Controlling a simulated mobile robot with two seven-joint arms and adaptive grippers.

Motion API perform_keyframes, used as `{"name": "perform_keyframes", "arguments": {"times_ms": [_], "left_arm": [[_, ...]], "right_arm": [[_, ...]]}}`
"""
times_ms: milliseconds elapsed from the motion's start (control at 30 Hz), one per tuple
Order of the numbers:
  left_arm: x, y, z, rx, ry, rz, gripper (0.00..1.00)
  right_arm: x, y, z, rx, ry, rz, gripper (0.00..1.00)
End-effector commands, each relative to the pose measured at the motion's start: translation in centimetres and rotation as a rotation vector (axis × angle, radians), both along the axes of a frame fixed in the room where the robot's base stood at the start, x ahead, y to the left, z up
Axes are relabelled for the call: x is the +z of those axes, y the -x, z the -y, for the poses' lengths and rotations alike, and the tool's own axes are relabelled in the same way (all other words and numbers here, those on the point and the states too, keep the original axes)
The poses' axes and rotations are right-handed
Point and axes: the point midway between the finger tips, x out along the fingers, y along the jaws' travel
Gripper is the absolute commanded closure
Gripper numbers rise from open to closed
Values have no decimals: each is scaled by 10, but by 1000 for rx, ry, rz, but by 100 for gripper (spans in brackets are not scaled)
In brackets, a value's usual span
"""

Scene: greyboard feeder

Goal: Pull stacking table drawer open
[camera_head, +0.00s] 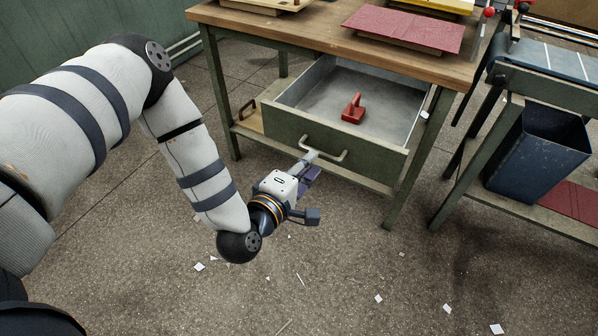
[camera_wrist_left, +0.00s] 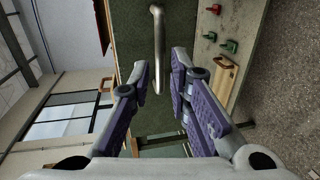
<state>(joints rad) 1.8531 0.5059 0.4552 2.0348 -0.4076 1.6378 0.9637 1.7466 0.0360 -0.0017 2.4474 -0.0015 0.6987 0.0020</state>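The wooden-topped stacking table (camera_head: 345,38) has a green-fronted drawer (camera_head: 285,130) that stands well pulled out, its grey inside visible. A red handled object (camera_head: 353,109) lies in it. The pale bar handle (camera_head: 338,158) is on the drawer front. My left gripper (camera_head: 309,164) is at the handle's left end. In the left wrist view, the two purple-padded fingers of the gripper (camera_wrist_left: 161,68) are apart, with the metal handle (camera_wrist_left: 157,35) showing between and beyond the tips. No firm grip on it shows. My right gripper is not in view.
Red sheets (camera_head: 405,28) lie on the tabletop. A dark blue bin (camera_head: 540,150) stands in the frame at right. Below the drawer is a low shelf with a wooden item (camera_head: 250,118). The floor in front is open, with scattered paper scraps (camera_head: 378,299).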

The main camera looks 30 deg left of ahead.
Motion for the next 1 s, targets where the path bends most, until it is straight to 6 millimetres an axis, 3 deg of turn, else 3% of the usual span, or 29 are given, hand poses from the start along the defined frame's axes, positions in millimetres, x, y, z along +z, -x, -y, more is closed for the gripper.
{"name": "perform_keyframes", "arguments": {"times_ms": [100,300,767,867,967,1000], "left_arm": [[5,31,-1,-1,2,-4,82],[12,60,-2,1,1,0,82],[13,63,-2,0,0,0,82],[-1,73,10,-64,-61,-76,82],[-43,118,38,-284,-263,-311,82],[-64,149,46,-409,-372,-431,82]], "right_arm": [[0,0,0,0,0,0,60],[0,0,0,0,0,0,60],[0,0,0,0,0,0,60],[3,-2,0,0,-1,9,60],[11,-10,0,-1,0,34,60],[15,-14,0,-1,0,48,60]]}}
